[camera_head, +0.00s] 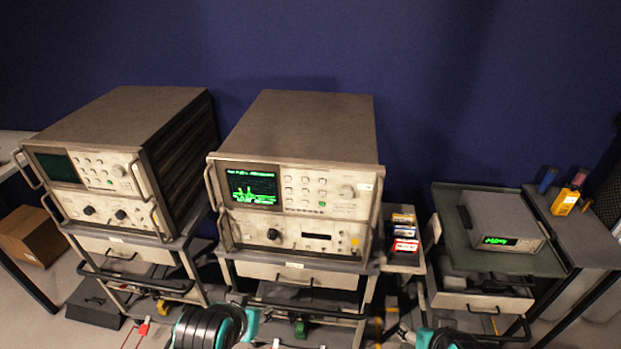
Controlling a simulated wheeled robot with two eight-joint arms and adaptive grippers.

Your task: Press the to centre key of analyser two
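Two large rack analysers stand side by side on trolleys. The middle analyser (295,209) has a lit green screen (251,188) with a trace and text, and a block of small keys (304,189) to the right of it, beside a round knob (346,191). The left analyser (97,186) has a dark screen (57,168) and a similar key block (98,167). Key legends and unit numbers are too small to read, so I cannot tell which key is to centre. Parts of my arms show at the bottom edge; neither gripper is in view.
A small grey instrument (502,222) with a green display sits on a green-topped trolley (447,216) at right. A yellow handheld meter (565,201) stands on the far-right table. Small coloured boxes (404,231) sit beside the middle analyser. A cardboard box (33,236) is at left.

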